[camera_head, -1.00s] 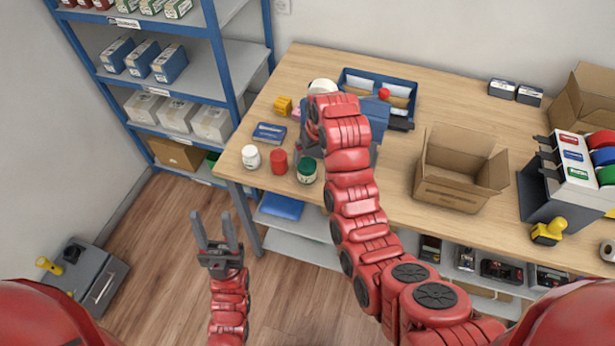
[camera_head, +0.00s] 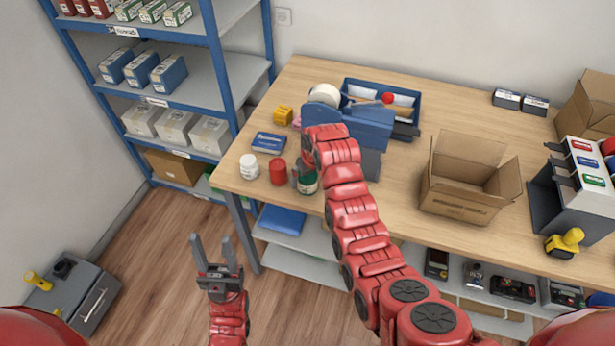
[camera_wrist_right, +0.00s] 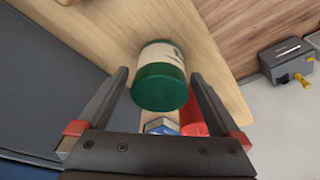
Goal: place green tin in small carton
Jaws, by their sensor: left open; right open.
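The green tin (camera_head: 307,183) stands near the front edge of the table, at the right end of a short row with a red tin (camera_head: 278,171) and a white tin (camera_head: 249,166). In the right wrist view the green tin (camera_wrist_right: 160,80) lies ahead, between the open fingers of my right gripper (camera_wrist_right: 162,95), not gripped. In the head view my right gripper (camera_head: 300,172) is partly hidden by its own arm, close to the green tin. The small carton (camera_head: 465,185) stands open and empty on the table to the right. My left gripper (camera_head: 213,250) is open and empty, off the table front.
A blue tray (camera_head: 350,90) with envelopes and a blue tape dispenser (camera_head: 368,125) stand behind my right arm. A blue box (camera_head: 268,143) and a yellow item (camera_head: 283,115) lie at the left. Bare table lies between the arm and the carton.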

